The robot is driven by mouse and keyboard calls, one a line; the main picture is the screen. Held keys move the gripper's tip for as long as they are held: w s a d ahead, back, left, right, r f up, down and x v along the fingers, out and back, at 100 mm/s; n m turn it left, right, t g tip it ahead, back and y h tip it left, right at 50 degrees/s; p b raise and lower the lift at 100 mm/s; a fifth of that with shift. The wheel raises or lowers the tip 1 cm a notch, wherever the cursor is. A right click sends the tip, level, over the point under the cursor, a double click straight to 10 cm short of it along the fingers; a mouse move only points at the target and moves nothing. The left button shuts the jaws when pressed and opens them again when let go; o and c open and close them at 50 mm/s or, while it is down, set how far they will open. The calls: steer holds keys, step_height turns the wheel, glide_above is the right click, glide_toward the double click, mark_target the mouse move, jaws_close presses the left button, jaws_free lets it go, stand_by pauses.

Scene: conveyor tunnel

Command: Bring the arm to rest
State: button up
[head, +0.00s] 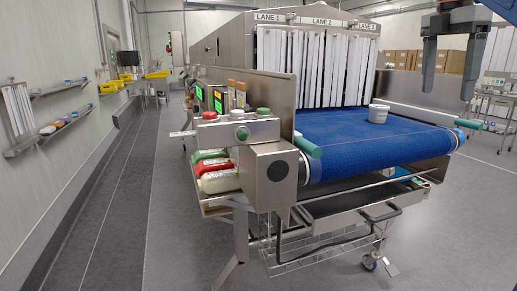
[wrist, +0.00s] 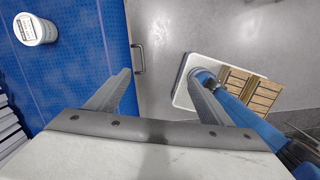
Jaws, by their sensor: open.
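My gripper (head: 448,95) hangs at the upper right of the head view, fingers pointing down. It is open, with nothing between the fingers. In the wrist view both fingers (wrist: 160,76) are spread, with bare grey floor showing between them.
The steel tunnel with white strip curtains (head: 318,65) stands behind the belt. Cardboard boxes (head: 405,62) stand at the back right. Grey floor (head: 430,245) is clear at the right front.

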steer(key=s+a+f+m+t, duration=0.1)
steer(key=s+a+f+m, duration=0.3)
steer(key=f, duration=1)
steer(key=s+a+f+m+t+y, duration=0.1)
steer(key=s+a+f+m, duration=0.3)
steer(key=s+f+m, duration=0.4)
steer(key=s+a+f+m+t, duration=0.2)
steer(key=s+a+f+m, duration=0.2)
steer(key=f, duration=1.7)
steer(key=s+m, duration=0.1)
steer(key=m, duration=0.2)
steer(key=shift+s+m+t, duration=0.3)
steer(key=shift+s, duration=0.1)
